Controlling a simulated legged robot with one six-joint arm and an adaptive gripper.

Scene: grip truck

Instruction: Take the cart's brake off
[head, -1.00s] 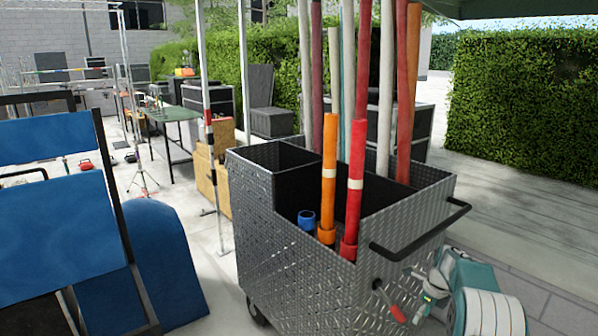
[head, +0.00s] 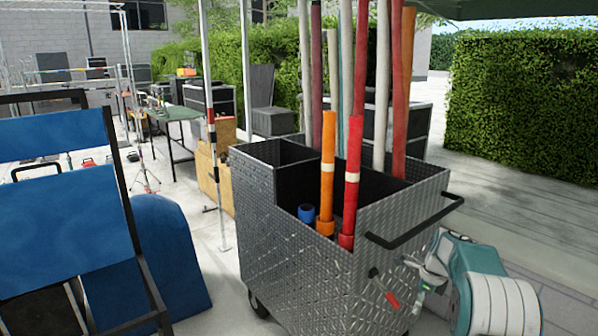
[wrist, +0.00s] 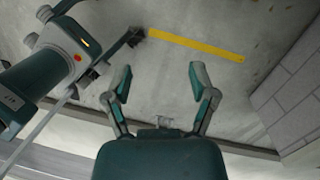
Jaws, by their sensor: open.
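The cart (head: 300,260) is a grey diamond-plate box on wheels, with a black push handle (head: 415,228) on its right end. A lever with a red grip (head: 388,297), which looks like the brake, sticks out low on that end and slants down to the right. My gripper (head: 424,280) is just right of the lever, apart from it as far as I can tell. In the wrist view my gripper (wrist: 160,72) is open with nothing between its fingers. The lever does not show there.
Orange and red tubes (head: 327,170) and tall poles stand in the cart. A blue-panelled frame (head: 60,220) stands close on the left. A green table (head: 178,118) and a hedge (head: 520,105) are farther back. Paving to the right is clear. A yellow stripe (wrist: 195,45) marks the floor.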

